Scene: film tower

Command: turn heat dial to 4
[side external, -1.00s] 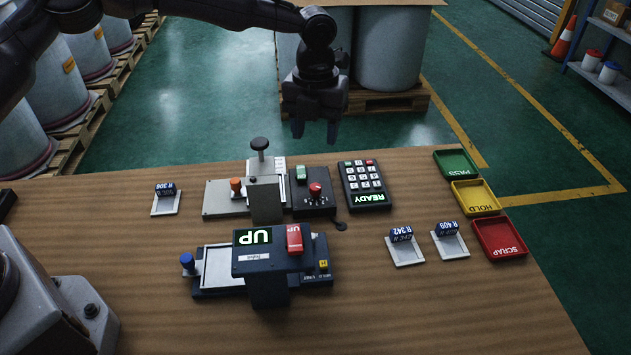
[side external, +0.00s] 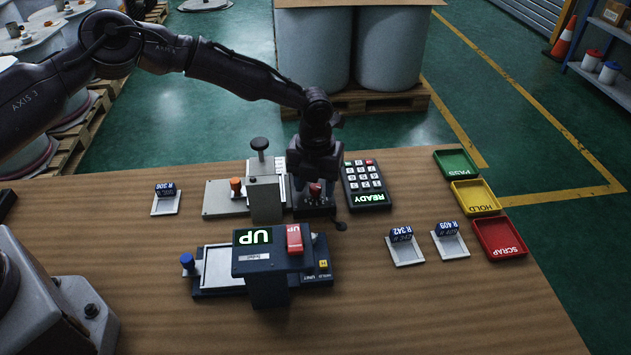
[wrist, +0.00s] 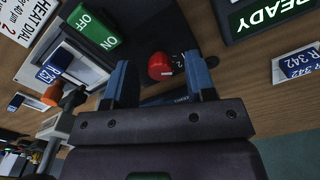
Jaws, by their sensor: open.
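The heat dial is a red knob (side external: 315,190) on a dark control box (side external: 314,211) in the middle of the bench. My gripper (side external: 314,178) is low over the box, at the knob. In the wrist view the red knob (wrist: 161,66) shows between the two blue fingers of my open gripper (wrist: 160,80). I cannot tell whether a finger touches it. A digit 2 shows beside the knob; the rest of the scale and the pointer are hidden or too small to read. A green ON/OFF switch (wrist: 93,33) is on the same box.
A keypad (side external: 366,185) reading READY stands close on the right. A grey press with an orange knob (side external: 236,186) stands close on the left. Coloured trays (side external: 500,238) line the right edge.

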